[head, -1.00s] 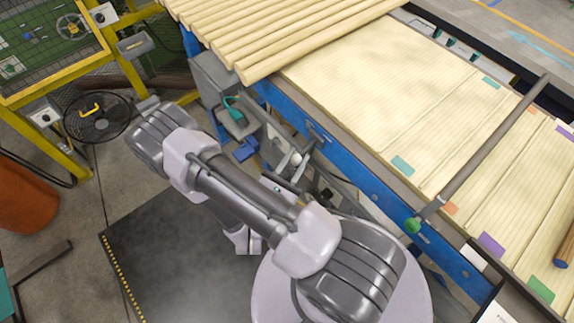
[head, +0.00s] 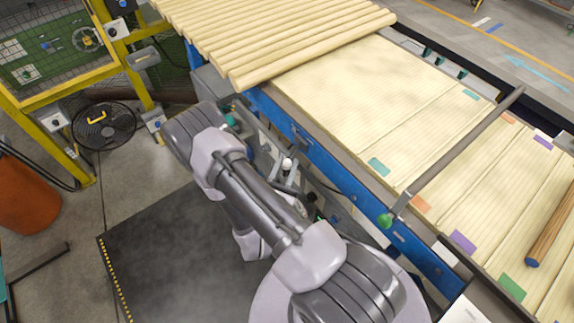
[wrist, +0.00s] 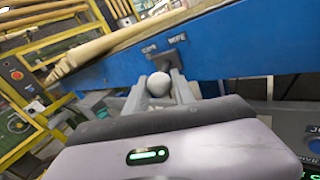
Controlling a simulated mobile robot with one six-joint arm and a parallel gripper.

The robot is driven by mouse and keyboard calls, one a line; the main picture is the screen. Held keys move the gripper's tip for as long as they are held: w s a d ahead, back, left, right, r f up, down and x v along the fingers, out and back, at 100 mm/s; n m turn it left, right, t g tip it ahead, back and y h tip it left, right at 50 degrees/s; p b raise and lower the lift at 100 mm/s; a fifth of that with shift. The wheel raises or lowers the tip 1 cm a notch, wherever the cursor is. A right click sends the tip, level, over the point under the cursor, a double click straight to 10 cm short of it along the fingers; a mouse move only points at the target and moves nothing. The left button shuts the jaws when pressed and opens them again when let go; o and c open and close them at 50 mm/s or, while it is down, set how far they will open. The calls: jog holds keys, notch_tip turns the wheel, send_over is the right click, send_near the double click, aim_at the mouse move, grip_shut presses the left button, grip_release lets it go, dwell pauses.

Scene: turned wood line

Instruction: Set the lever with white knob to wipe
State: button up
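The white knob (wrist: 158,84) of the lever shows in the wrist view between the two fingers of my gripper (wrist: 159,88). The fingers stand apart, one on each side of the knob; whether they touch it is not clear. In the wrist view a dark mount (wrist: 172,56) sits behind the knob on the blue rail (wrist: 230,45). Above it are two labels, a blurred one at left and WIPE (wrist: 176,40) at right. The knob is nearer the left label in the picture. The knob also shows in the head view (head: 287,164), beside the rail; the lever's shaft is mostly hidden.
Wooden rods (head: 270,40) lie at the top of the line. A grey control box (wrist: 300,140) is at the right of the wrist view.

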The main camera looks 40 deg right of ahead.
jog(key=o, duration=0.4)
jog(key=shift+o, duration=0.2)
jog(key=p+v, duration=0.2)
jog(key=v, duration=1.5)
jog(key=shift+s, duration=0.25)
jog(key=shift+a, duration=0.1)
